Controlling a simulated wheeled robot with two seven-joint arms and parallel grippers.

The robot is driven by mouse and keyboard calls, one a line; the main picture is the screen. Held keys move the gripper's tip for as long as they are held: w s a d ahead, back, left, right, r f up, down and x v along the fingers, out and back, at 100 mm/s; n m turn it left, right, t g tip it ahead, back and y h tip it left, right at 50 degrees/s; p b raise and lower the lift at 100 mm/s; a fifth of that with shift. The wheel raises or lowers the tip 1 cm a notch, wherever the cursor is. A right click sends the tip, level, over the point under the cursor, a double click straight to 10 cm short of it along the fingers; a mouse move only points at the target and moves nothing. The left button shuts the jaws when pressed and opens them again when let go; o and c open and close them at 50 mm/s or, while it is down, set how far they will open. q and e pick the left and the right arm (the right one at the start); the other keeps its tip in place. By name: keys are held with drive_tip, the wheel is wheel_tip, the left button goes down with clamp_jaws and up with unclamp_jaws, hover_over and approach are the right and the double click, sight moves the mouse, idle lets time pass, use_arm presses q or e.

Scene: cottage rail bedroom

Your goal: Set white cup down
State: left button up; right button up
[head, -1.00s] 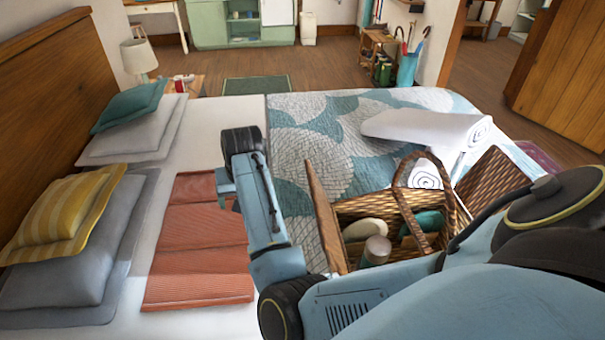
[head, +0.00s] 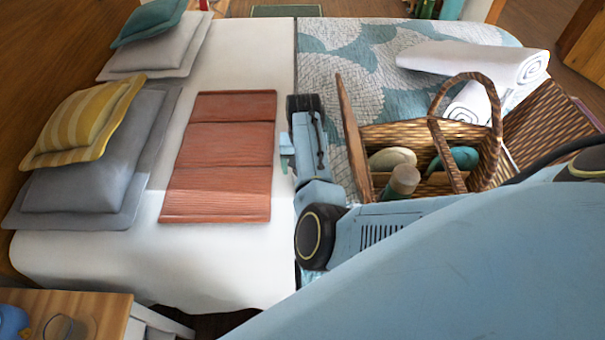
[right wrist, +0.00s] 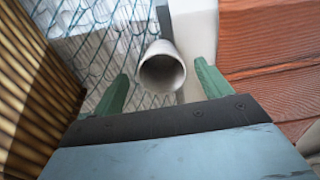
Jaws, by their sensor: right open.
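A white cup (right wrist: 162,70) shows in the right wrist view, its round opening toward the camera. It is between and just beyond the green fingertips of my right gripper (right wrist: 160,80), which is open with gaps on both sides. Beneath are the patterned quilt (right wrist: 95,50) and a white strip of bed sheet (right wrist: 195,35). I cannot tell whether the cup touches the bed. In the head view my right gripper (head: 287,155) is over the bed, just right of the red folded blanket (head: 225,150); the cup is hidden there. My left gripper is not in view.
An open wicker basket (head: 475,135) with bottles and rolled items stands right of my right arm. White rolled towels (head: 480,62) lie behind it. Pillows (head: 90,150) line the left side. A bedside table (head: 110,310) with a glass is at lower left.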

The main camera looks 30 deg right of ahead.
wheel_tip(320, 180, down, 3)
drive_tip(key=shift+w+f+b, duration=0.1)
drive_tip(key=shift+b, duration=0.4)
drive_tip(key=shift+f, duration=0.3)
drive_tip(key=c, duration=1.1)
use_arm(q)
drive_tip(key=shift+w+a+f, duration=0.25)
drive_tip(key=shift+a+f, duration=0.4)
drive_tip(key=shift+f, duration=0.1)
use_arm(e)
drive_tip(key=shift+c, duration=0.2)
